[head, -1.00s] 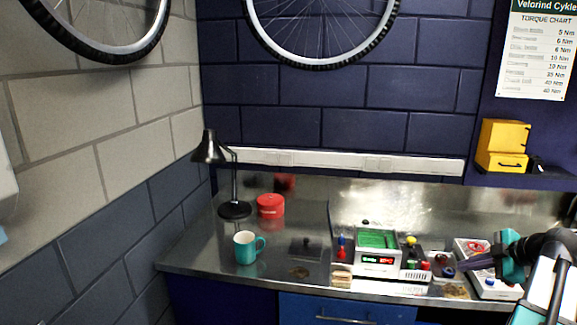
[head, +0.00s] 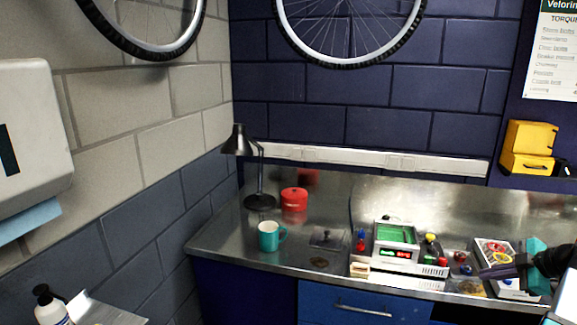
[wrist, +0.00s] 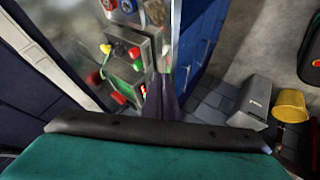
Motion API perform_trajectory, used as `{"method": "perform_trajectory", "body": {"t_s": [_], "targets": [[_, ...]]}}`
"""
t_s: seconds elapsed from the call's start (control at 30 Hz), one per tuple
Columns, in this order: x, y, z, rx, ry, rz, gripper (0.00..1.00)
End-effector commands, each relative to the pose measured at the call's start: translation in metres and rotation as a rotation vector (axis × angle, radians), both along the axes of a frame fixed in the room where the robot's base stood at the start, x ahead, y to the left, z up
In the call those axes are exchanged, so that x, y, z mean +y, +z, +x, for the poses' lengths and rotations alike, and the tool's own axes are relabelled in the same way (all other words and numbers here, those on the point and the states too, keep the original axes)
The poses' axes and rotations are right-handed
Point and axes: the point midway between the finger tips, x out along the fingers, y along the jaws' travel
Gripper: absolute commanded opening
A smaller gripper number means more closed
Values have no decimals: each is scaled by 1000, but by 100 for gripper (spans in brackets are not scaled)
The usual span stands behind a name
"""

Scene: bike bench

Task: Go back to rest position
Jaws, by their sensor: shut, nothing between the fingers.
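My gripper (head: 486,272) is at the right of the head view, in front of the right end of the equipment on the steel bench (head: 225,240). Its dark fingers are shut with nothing between them. They also show in the wrist view (wrist: 165,90), pointing away over the bench's front edge. The device with a green screen (head: 396,236) and red and yellow knobs stands on the bench to the left of my gripper. A white panel (head: 494,250) with a yellow ring lies behind the gripper and is partly hidden by it.
A teal mug (head: 269,238), a red tin (head: 293,199) and a black lamp (head: 259,200) stand on the bench's left part. In the wrist view, a grey bin (wrist: 252,103) and a yellow bucket (wrist: 291,106) stand on the floor. A spray bottle (head: 50,307) is at lower left.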

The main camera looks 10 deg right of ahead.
Motion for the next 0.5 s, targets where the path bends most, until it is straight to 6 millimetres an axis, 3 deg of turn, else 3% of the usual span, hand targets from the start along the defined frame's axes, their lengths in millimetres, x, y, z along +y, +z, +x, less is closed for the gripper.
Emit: {"method": "perform_trajectory", "body": {"t_s": [0.37,0.5], "targets": [[45,-35,34,29,82,41,0],[78,-62,52,55,136,73,0]]}}
